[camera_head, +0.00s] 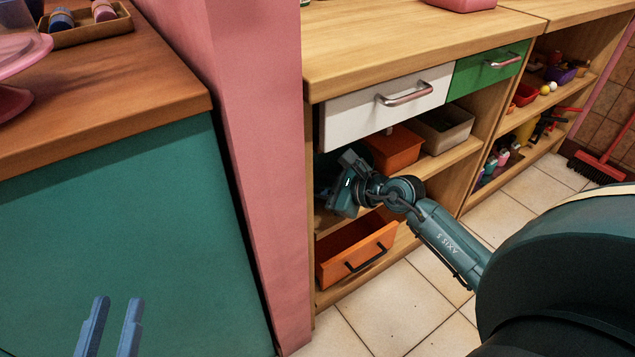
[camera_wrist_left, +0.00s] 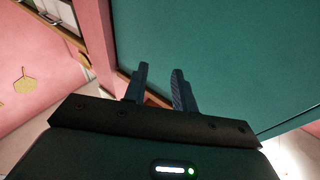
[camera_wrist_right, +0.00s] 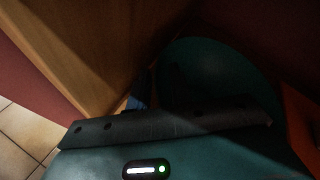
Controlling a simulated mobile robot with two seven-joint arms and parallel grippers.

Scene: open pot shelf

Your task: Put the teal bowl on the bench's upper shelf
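The teal bowl (camera_wrist_right: 225,75) shows dark and large in the right wrist view, on a shelf of the wooden bench (camera_head: 400,50). My right gripper reaches into the bench's left end below the white drawer. One of its fingers (camera_wrist_right: 139,92) shows beside the bowl's left rim; the other is lost in shadow, so I cannot tell whether it is closed on the rim. In the head view the bowl is mostly hidden in the dark behind my right wrist. My left gripper (camera_head: 109,328) is open and empty in front of the teal cabinet (camera_head: 120,240).
On the bench's shelf, an orange box (camera_head: 395,148) and a grey-beige bin (camera_head: 443,130) stand right of my right wrist. An orange drawer (camera_head: 355,250) with a black handle is below. A pink post (camera_head: 255,170) borders the bench's left side.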

